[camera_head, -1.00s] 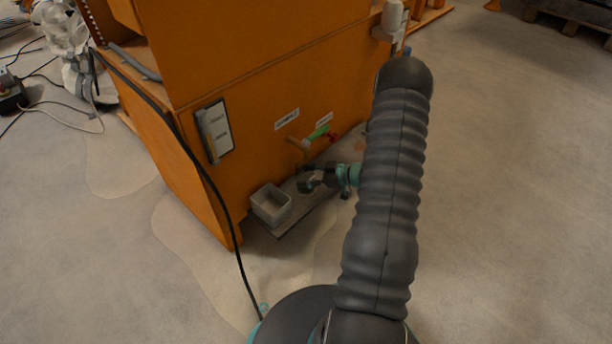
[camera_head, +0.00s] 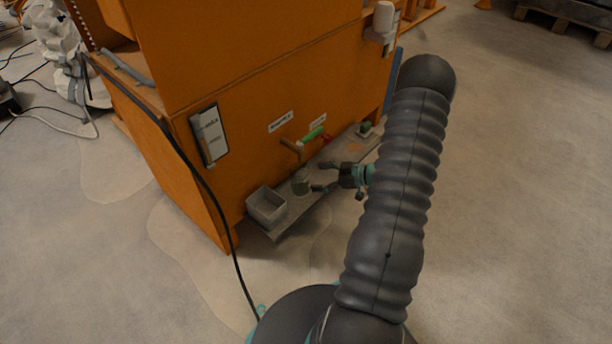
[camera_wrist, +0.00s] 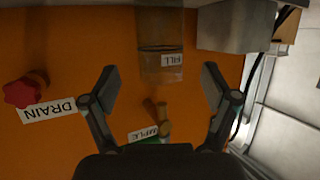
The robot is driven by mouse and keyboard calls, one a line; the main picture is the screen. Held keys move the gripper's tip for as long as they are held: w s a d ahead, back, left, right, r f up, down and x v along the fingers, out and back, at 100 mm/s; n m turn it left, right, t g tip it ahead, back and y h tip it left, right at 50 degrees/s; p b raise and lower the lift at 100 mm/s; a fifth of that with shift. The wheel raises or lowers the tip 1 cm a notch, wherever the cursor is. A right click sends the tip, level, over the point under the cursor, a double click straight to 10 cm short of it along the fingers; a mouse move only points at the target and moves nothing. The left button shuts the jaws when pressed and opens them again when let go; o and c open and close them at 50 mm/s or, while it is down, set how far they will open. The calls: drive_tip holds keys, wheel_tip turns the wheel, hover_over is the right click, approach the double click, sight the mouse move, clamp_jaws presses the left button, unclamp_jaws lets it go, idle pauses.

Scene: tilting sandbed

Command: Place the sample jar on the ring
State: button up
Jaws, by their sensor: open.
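The sample jar (camera_head: 300,182) is a clear greyish jar standing upright on the grey shelf, under a brown spout. In the wrist view the jar (camera_wrist: 160,48) appears upside down, with a FILL label, beyond and between the fingertips. My gripper (camera_head: 321,177) is open and low beside the jar, on its right in the head view. In the wrist view my gripper's (camera_wrist: 158,76) two fingers are spread wide with nothing between their pads. I cannot make out a ring for certain; a faint orange mark (camera_head: 354,147) lies on the shelf farther right.
A grey open bin (camera_head: 267,208) stands at the shelf's near left end. Behind are the orange cabinet wall, a green handle (camera_head: 313,133) and a red knob (camera_wrist: 24,91) by the DRAIN label. A small greenish object (camera_head: 366,128) sits at the shelf's far end.

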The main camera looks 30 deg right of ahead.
drive_tip(key=shift+v, duration=2.65)
